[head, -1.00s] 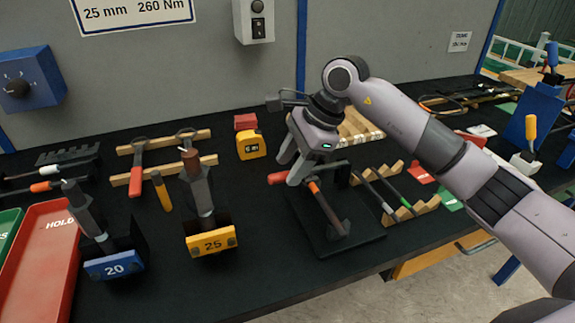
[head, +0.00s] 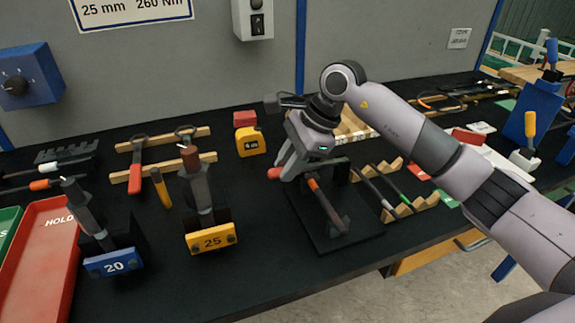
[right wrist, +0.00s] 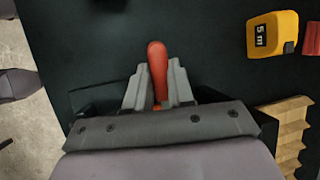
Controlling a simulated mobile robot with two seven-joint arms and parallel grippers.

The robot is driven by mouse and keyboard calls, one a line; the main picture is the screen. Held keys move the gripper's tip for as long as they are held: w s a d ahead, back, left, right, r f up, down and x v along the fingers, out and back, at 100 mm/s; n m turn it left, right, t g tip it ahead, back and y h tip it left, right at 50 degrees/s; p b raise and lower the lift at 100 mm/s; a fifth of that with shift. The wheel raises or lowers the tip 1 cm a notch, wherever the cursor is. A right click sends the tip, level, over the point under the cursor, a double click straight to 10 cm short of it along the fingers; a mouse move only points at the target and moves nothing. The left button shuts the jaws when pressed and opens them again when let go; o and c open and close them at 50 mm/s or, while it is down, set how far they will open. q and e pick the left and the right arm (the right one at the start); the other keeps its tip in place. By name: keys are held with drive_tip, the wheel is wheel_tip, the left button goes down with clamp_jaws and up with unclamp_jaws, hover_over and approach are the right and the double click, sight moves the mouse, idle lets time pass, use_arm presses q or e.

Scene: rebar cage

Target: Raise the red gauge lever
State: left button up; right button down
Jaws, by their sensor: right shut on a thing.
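The red lever (head: 274,173) sticks out from the left side of the dark gauge stand, whose flat base (head: 360,240) lies on the black bench. My right gripper (head: 285,166) reaches down over the stand and is shut on the lever. In the right wrist view the rounded red lever end (right wrist: 157,62) shows between the two grey fingers and pokes out past them. The lever's pivot is hidden by the gripper. My left gripper is not in view.
A yellow tape measure (head: 250,142) stands behind and left of the gripper. The 25 block (head: 211,240) and 20 block (head: 113,263) hold upright bars to the left. A wooden rack (head: 410,208) with rods sits right of the stand. Bare bench lies between the 25 block and the stand.

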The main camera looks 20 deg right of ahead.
sight(310, 166)
drive_tip(key=shift+d+r+y+b, duration=0.35)
drive_tip(key=shift+r+y+b, duration=0.05)
drive_tip(key=shift+r, duration=0.05)
drive_tip(key=d+r+y+b, duration=0.4)
drive_tip(key=y, duration=0.1)
drive_tip(key=shift+w+r+m+b, duration=0.1)
drive_tip(key=shift+r+m+b, duration=0.05)
drive_tip(key=shift+m+b, duration=0.25)
drive_tip(key=d+r+y+b, duration=0.2)
drive_tip(key=d+y+b, duration=0.1)
drive_tip(key=shift+d, duration=0.15)
drive_tip(key=shift+w+d+r+m+t+y+b, duration=0.15)
drive_tip(key=shift+d+r+y+b, duration=0.15)
drive_tip(key=shift+d+y+b, duration=0.3)
drive_tip(key=shift+s+d+r+m+t+y+b, duration=0.15)
drive_tip(key=shift+d+r+y+b, duration=0.1)
drive_tip(key=shift+d+y+b, duration=0.35)
drive_tip(key=shift+w, duration=0.1)
drive_tip(key=c, duration=1)
unclamp_jaws()
drive_tip(key=shift+o, duration=0.2)
drive_tip(key=shift+d, duration=0.1)
